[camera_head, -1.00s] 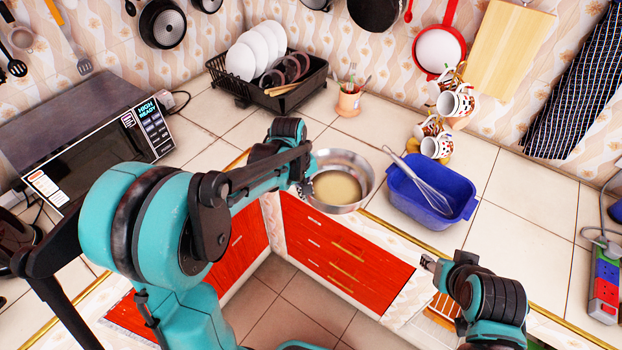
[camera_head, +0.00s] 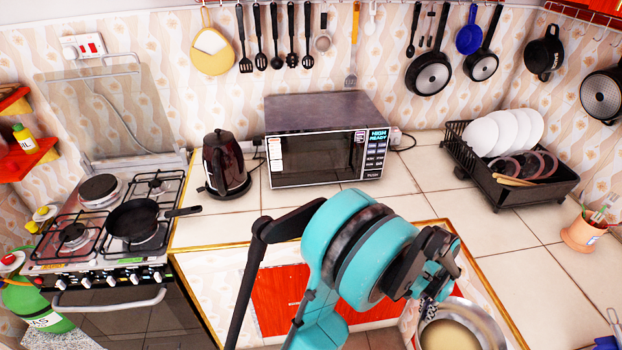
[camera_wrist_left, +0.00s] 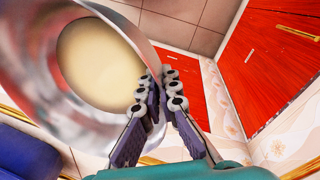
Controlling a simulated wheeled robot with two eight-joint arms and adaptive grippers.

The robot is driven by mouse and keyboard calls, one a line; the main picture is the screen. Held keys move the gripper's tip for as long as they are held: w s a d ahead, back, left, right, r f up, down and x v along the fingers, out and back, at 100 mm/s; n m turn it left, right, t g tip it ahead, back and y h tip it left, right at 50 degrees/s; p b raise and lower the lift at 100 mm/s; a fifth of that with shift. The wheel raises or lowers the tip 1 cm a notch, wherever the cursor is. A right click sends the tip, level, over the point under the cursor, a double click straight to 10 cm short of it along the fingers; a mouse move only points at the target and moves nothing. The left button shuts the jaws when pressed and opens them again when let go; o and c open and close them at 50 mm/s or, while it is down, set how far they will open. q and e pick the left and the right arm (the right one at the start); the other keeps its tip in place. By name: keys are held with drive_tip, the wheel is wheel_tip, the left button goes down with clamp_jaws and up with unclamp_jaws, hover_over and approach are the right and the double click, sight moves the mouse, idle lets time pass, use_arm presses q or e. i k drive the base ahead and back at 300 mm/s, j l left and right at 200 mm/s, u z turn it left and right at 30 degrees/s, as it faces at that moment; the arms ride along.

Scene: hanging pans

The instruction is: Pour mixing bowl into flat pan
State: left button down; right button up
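The metal mixing bowl (camera_head: 485,325) holds a pale yellow liquid and is cut off at the bottom right of the head view. It fills the upper left of the left wrist view (camera_wrist_left: 30,75). My left gripper (camera_head: 432,300) is shut on the bowl's rim; its fingers (camera_wrist_left: 160,92) pinch the wall in the wrist view. The bowl is in the air near the counter's edge. A black flat pan (camera_head: 133,217) sits on the stove at the left, its handle pointing right, far from the bowl. It looks empty. My right gripper is out of view.
The stove (camera_head: 105,245) has several burners. A kettle (camera_head: 225,165) and a microwave (camera_head: 325,140) stand on the counter between stove and corner. A dish rack (camera_head: 510,165) and utensil cup (camera_head: 583,235) are at the right. Utensils and pans hang on the wall.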

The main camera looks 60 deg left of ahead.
sight(133, 219)
drive_tip(key=u, duration=1.35)
drive_tip(key=j+u, duration=0.1)
drive_tip(key=u, duration=0.35)
drive_tip(key=i+u, duration=0.1)
drive_tip(key=u, duration=0.35)
drive_tip(key=j+u, duration=0.1)
drive_tip(key=u, duration=0.3)
drive_tip(key=i, duration=0.05)
